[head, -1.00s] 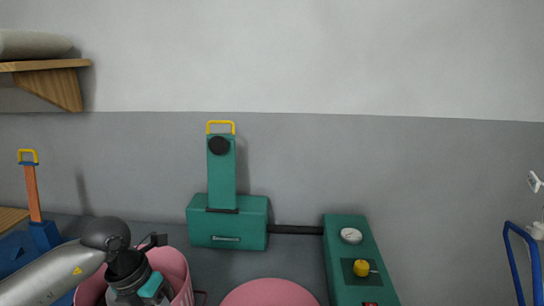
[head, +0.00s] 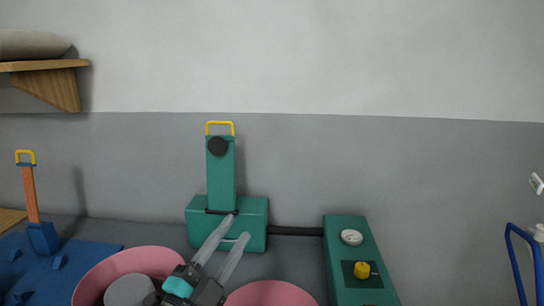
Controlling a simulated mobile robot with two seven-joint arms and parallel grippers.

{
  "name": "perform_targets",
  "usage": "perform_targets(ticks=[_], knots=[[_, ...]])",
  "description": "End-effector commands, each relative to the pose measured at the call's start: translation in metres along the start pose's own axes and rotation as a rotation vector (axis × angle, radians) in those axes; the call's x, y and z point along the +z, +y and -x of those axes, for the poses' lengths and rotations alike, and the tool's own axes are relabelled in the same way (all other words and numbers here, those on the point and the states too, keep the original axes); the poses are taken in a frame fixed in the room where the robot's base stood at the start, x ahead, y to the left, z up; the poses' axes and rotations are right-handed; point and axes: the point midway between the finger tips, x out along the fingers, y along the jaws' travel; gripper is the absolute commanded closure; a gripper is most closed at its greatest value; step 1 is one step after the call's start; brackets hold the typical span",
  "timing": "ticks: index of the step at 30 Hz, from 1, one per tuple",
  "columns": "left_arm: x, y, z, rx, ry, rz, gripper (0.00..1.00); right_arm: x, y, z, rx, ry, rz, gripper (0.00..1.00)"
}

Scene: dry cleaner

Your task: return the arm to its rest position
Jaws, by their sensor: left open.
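My left gripper (head: 239,228) shows at the bottom centre of the head view. Its two pale fingers point up and to the right and stand apart, with nothing between them. In the picture the fingertips overlap the lower part of the green box-shaped machine (head: 198,218); I cannot tell whether they touch it. The gripper's dark body with a teal part lies between two pink round things. My right gripper is not in view.
A pink tub (head: 115,264) with a grey thing inside stands at lower left, and another pink round thing (head: 270,293) at bottom centre. A green control box (head: 345,258) stands right of centre. A blue thing (head: 60,265) lies at far left; a blue frame (head: 516,262) stands far right.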

Motion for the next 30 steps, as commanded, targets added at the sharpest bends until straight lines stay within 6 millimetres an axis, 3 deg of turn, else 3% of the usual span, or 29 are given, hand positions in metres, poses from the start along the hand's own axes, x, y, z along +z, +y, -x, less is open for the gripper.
perform_targets(ticks=[6,8,12,17,24,27,30], knots=[[0.078,0.019,0.057,-0.014,-0.485,0.307,0.59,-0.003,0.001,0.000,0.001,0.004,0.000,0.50],[0.095,0.032,0.080,0.007,-0.619,0.385,0.59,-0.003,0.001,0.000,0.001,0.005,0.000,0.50],[0.120,0.072,0.144,0.098,-0.925,0.558,0.59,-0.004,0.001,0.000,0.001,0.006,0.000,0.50],[0.118,0.116,0.218,0.246,-1.216,0.719,0.59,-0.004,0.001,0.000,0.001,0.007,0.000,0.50],[0.083,0.156,0.303,0.473,-1.503,0.884,0.59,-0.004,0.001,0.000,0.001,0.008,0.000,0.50],[0.063,0.166,0.333,0.572,-1.596,0.938,0.59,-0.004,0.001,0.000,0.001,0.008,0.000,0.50],[0.082,0.188,0.331,0.569,-1.595,0.926,0.59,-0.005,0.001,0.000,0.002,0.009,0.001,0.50]])
